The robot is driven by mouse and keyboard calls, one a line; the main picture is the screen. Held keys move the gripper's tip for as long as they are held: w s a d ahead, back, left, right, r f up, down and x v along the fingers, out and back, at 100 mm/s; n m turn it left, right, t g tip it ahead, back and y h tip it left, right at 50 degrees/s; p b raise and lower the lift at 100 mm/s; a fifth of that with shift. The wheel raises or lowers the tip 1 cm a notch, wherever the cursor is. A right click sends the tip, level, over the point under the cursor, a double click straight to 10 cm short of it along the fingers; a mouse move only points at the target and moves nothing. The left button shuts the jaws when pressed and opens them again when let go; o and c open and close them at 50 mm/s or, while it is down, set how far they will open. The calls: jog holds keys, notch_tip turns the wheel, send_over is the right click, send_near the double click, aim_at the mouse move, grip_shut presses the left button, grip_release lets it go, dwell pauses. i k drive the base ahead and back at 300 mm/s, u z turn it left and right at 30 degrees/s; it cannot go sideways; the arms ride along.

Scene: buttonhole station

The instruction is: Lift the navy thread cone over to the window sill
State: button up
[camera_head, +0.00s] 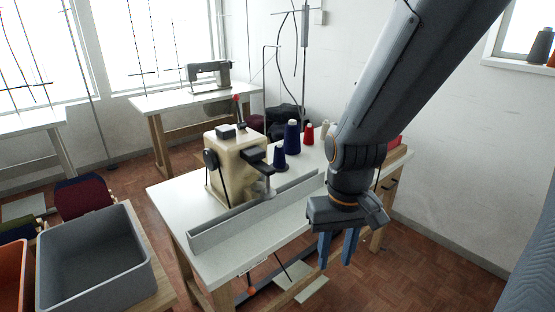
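Two dark blue thread cones stand on the white table (225,268) behind the grey fence. The taller navy cone (292,134) is at the back, and a smaller dark navy cone (280,158) stands in front of it, close to the sewing machine head. I cannot tell which one the task names. The window sill (517,66) is at the upper right, with a grey cone (541,44) and part of an orange one on it. My gripper (337,248) hangs at the table's right front, fingers pointing down, open and empty, apart from both cones.
A cream buttonhole machine (228,168) stands left of the cones. A long grey fence (250,212) runs across the table. A red cone (309,134) and a pale cone stand right of the navy ones, partly near my arm. A grey bin (95,262) is at lower left.

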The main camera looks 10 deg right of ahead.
aim_at(279, 161)
jog(key=z, duration=0.45)
jog(key=k, duration=0.55)
jog(key=z, duration=0.65)
jog(key=i, duration=1.55)
jog(key=u, duration=1.35)
jog(key=i, duration=0.7)
jog(key=u, duration=0.75)
